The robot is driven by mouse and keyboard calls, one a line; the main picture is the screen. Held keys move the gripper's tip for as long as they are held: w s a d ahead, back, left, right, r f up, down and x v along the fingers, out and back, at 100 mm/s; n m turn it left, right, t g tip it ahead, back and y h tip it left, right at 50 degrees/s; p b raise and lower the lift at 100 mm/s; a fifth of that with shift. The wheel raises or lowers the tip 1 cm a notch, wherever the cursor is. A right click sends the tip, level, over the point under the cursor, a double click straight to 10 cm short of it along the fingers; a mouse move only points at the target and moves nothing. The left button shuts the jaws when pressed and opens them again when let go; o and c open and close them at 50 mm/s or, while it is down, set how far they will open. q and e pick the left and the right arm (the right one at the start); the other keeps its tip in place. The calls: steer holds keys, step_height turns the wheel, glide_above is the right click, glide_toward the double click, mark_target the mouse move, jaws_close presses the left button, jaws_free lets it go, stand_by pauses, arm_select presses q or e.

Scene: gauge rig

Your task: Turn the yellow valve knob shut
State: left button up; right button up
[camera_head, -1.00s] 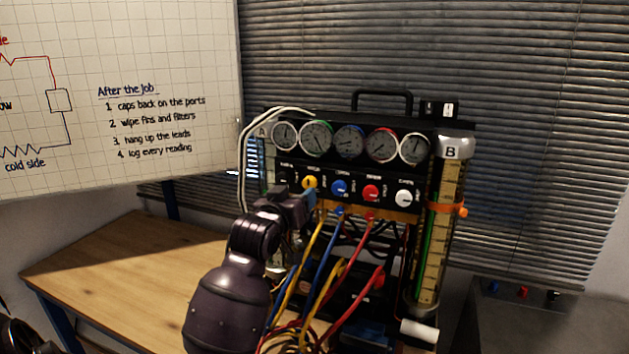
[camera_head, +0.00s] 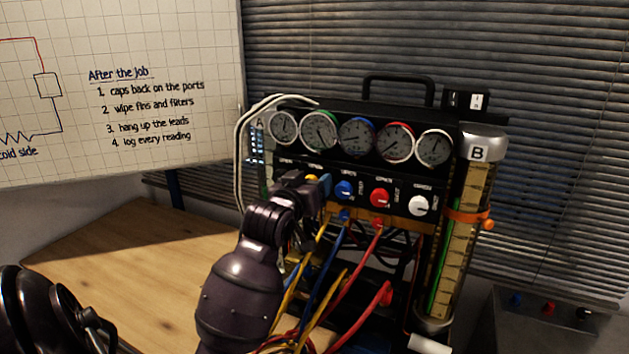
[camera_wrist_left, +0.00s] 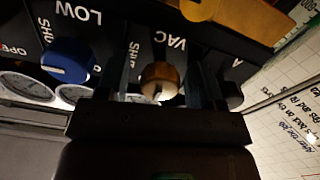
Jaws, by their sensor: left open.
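The yellow valve knob (camera_wrist_left: 159,82) is on the rig's black front panel, beside the "VAC" label in the left wrist view. In the head view only a little yellow (camera_head: 312,178) shows, as my left gripper (camera_head: 318,188) covers most of the knob. In the left wrist view the open fingers of my left gripper (camera_wrist_left: 165,85) stand one on each side of the knob. A gap shows beside the knob, and I see no grip on it.
A blue knob (camera_head: 345,190), a red knob (camera_head: 381,198) and a white knob (camera_head: 419,206) sit to the right in the same row. Several gauges (camera_head: 357,137) are above. Coloured hoses (camera_head: 360,262) hang below. The wooden bench (camera_head: 130,270) is clear at left.

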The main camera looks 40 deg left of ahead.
arm_select(q)
steer(key=shift+s, duration=0.1)
steer(key=shift+c, duration=0.3)
steer(key=c, duration=0.9)
steer(key=shift+o, duration=0.2)
